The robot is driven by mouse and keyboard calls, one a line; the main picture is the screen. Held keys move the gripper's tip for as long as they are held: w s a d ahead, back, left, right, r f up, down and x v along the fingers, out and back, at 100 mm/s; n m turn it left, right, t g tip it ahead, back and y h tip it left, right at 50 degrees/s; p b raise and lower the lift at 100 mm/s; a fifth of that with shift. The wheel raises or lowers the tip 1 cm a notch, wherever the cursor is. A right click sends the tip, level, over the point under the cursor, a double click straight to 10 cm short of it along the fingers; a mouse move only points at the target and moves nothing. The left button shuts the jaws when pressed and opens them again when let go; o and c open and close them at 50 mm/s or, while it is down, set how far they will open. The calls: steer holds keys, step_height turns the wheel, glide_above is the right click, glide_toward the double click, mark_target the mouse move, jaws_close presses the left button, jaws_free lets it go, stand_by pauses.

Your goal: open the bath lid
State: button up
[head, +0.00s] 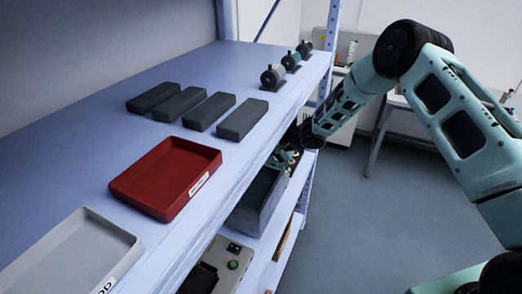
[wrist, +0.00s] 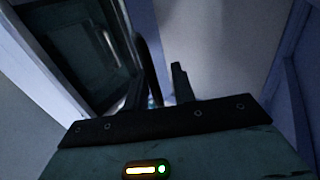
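The bath appears to be the grey open-topped box (head: 257,207) on the lower shelf, with a dark teal surface inside its rim. In the wrist view, a dark box-like frame with a teal panel (wrist: 62,38) fills the upper left, and a thin pale bar crosses it. I cannot tell whether this panel is the bath lid. My gripper (head: 284,160) is at the far end of the bath, partly hidden by the shelf edge. In the wrist view, my gripper (wrist: 165,72) shows two dark fingers apart, with nothing clearly held between them.
A red tray (head: 166,178), a grey tray (head: 70,255) and several dark blocks (head: 208,111) lie on the upper shelf, with small cylindrical devices (head: 272,77) behind. A device with a green button (head: 233,264) stands nearer on the lower shelf. The floor (head: 355,230) at right is clear.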

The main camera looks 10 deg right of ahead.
steer(key=shift+d, duration=0.1)
steer(key=shift+s+d+r, duration=0.15)
steer(key=shift+s+d, duration=0.05)
steer(key=shift+d, duration=0.1)
steer(key=b+v, duration=0.3)
steer(key=v, duration=1.3)
steer(key=shift+r+b, duration=0.3)
steer(key=shift+b, duration=0.1)
steer(key=shift+s, duration=0.1)
steer(key=shift+c, duration=1.3)
steer(key=shift+f+b, duration=0.3)
jaws_close()
step_height(320, 180, down, 18)
steer(key=s+d+t+y+b, duration=0.1)
steer(key=t+y+b, duration=0.75)
steer(key=b, duration=1.65)
steer(key=w+a+r+g+y+p, duration=0.1)
steer(key=w+a+r+p, duration=0.3)
steer(key=a, duration=0.5)
step_height(320, 180, up, 3)
steer(key=w, duration=0.2)
steer(key=shift+w+a+f, duration=0.25)
steer(key=shift+w+a, duration=0.05)
steer(key=shift+w, duration=0.05)
